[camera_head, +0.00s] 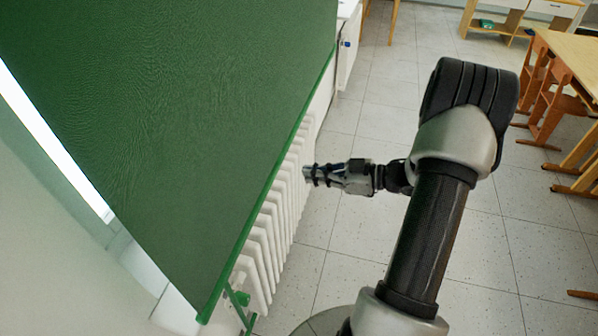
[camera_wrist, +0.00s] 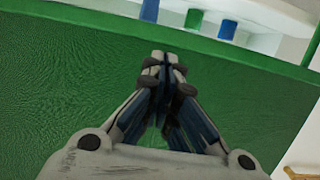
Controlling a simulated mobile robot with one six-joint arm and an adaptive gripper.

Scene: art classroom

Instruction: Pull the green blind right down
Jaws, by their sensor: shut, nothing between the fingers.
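The green blind (camera_head: 190,110) fills the upper left of the head view. Its lower edge is a thin green bar (camera_head: 268,185) running slanted in the picture, with a white radiator showing beyond it. My gripper (camera_head: 308,173) points left towards the bar and appears apart from it, to its right. In the wrist view, my gripper's fingers (camera_wrist: 165,65) are together with nothing between them, in front of the green blind (camera_wrist: 60,90). The bar (camera_wrist: 215,42) crosses the top of that view, just past the fingertips. The blind's upper end is out of view.
The white radiator (camera_head: 268,240) stands by the blind's lower edge, with a green fitting (camera_head: 240,298) near its lower end. A white cabinet (camera_head: 348,45) is at the top. Wooden chairs (camera_head: 545,95) and a table (camera_head: 580,60) are far right. The tiled floor (camera_head: 375,110) between is clear.

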